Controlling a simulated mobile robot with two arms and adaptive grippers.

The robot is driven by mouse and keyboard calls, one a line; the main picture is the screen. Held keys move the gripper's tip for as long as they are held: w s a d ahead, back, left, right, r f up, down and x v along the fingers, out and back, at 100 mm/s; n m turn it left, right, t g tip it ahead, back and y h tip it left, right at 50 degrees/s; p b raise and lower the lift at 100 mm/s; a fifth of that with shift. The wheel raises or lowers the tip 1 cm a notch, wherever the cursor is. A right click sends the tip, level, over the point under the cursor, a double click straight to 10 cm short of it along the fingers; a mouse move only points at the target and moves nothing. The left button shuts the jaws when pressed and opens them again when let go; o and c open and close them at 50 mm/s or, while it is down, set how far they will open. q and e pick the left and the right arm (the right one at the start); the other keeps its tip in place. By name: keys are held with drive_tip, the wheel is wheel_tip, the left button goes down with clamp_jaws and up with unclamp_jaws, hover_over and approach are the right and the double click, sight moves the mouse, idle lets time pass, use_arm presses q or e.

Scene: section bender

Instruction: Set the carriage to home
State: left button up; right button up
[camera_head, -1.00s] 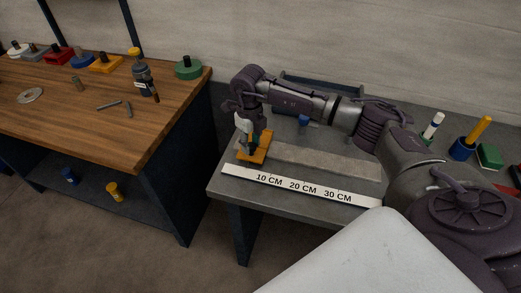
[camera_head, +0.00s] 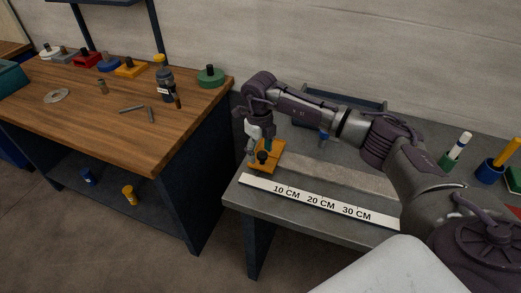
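The carriage, an orange block (camera_head: 270,152) with a black knob (camera_head: 262,157), sits at the left end of a flat grey rail (camera_head: 335,174) on the grey bench. It is just left of the 10 CM mark on the white scale (camera_head: 320,203). My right gripper (camera_head: 251,150) points down beside the knob, at its left and slightly behind it in the picture. Its fingers are small and partly overlapped, so their opening and any contact with the carriage cannot be told. My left gripper is out of view.
A wooden bench (camera_head: 135,125) at left carries coloured knob blocks, a dark bottle (camera_head: 166,84) and small metal parts. A gap separates it from the grey bench (camera_head: 300,218). A blue cup (camera_head: 488,171) and a marker (camera_head: 460,146) stand at right.

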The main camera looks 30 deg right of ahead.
drive_tip(key=shift+d+r, duration=0.1)
drive_tip(key=shift+r, duration=0.25)
wheel_tip(320, 180, up, 11)
drive_tip(key=shift+r, duration=0.15)
idle(0.5)
